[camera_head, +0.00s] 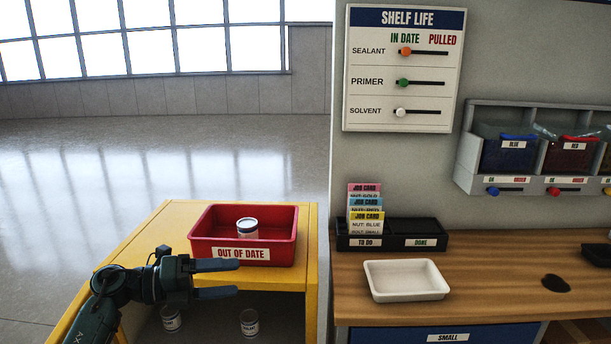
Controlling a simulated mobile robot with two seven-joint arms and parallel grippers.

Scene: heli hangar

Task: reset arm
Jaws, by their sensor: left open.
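My left gripper (228,278) is open and empty, its two fingers pointing right, in front of the yellow cabinet (306,222). It is just below and in front of the red OUT OF DATE tray (284,250) on the cabinet's top. One can (247,228) with a white lid stands in that tray. Two more cans, one on the left (171,319) and one on the right (249,322), stand inside the cabinet below the gripper. My right gripper is not clearly in view.
A SHELF LIFE board (403,118) with three sliders hangs on the wall; all its knobs sit towards the left. A white tray (407,296), a card holder (436,227) with job cards, and a dark patch (556,284) are on the wooden bench (480,300). Wall bins (508,153) hang right.

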